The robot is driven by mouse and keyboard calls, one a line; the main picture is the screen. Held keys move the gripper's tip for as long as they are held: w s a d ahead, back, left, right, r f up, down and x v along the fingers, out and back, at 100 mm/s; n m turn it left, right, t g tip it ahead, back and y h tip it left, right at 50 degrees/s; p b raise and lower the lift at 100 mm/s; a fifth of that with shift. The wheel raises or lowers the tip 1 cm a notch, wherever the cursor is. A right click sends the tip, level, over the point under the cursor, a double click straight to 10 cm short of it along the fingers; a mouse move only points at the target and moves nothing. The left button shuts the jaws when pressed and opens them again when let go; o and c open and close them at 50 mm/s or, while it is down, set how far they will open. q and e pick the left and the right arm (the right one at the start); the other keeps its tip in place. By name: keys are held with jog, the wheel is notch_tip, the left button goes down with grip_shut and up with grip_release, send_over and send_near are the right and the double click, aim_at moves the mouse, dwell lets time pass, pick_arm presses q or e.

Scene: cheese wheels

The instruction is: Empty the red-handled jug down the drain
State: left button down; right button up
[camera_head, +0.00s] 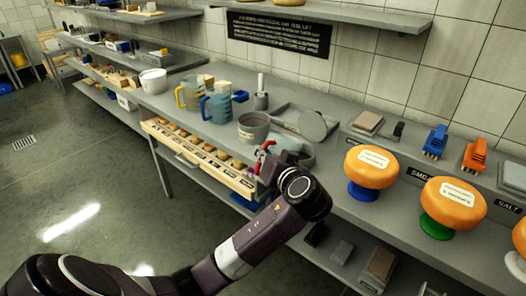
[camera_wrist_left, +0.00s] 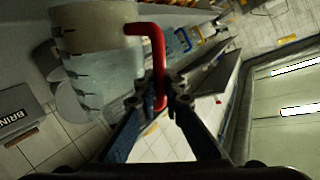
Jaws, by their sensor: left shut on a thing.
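The red-handled jug (camera_wrist_left: 95,55) is pale and translucent with dark marks on its side; it fills the upper left of the left wrist view, and its contents cannot be made out. Its red handle (camera_wrist_left: 157,60) runs down between the fingers of my left gripper (camera_wrist_left: 158,102), which is shut on it. In the head view the red handle (camera_head: 265,149) shows at the counter edge beside my left gripper (camera_head: 272,160); the wrist hides much of the jug. A floor grate (camera_head: 24,142), seemingly the drain, lies at the far left. My right gripper is out of view.
Jugs with a yellow handle (camera_head: 181,96) and a blue handle (camera_head: 206,108) stand further along the counter, near a grey pot (camera_head: 253,126). Orange cheese wheels (camera_head: 371,170) on stands are at the right. A drawer (camera_head: 205,160) with small items sits under the counter edge. The floor (camera_head: 85,185) at left is clear.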

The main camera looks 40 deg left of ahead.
aim_at(273, 140)
pick_arm(q)
jog(key=shift+w+r+m+p, duration=0.3)
jog(key=shift+r+p, duration=0.2)
jog(key=shift+p, duration=0.6)
jog(key=shift+w+r+m+g+h+p, duration=0.3)
jog(key=shift+w+r+m+g+p, duration=0.35)
jog(key=shift+p, duration=1.35)
jog(key=shift+w+d+r+m+g+p, duration=0.1)
jog(key=shift+w+r+m+g+p, duration=0.35)
jog(key=shift+p, duration=0.3)
jog(key=shift+w+r+g+p, duration=0.3)
jog(key=shift+w+r+p, duration=0.25)
jog(key=shift+w+p, duration=0.45)
jog(key=w+p, duration=0.1)
jog(key=w+r+m+g+p, duration=0.1)
jog(key=p, duration=0.1)
jog(key=shift+w+d+r+m, duration=0.2)
jog(key=shift+w+r+m, duration=0.05)
jog(key=shift+r+m, duration=0.05)
dwell(0.4)
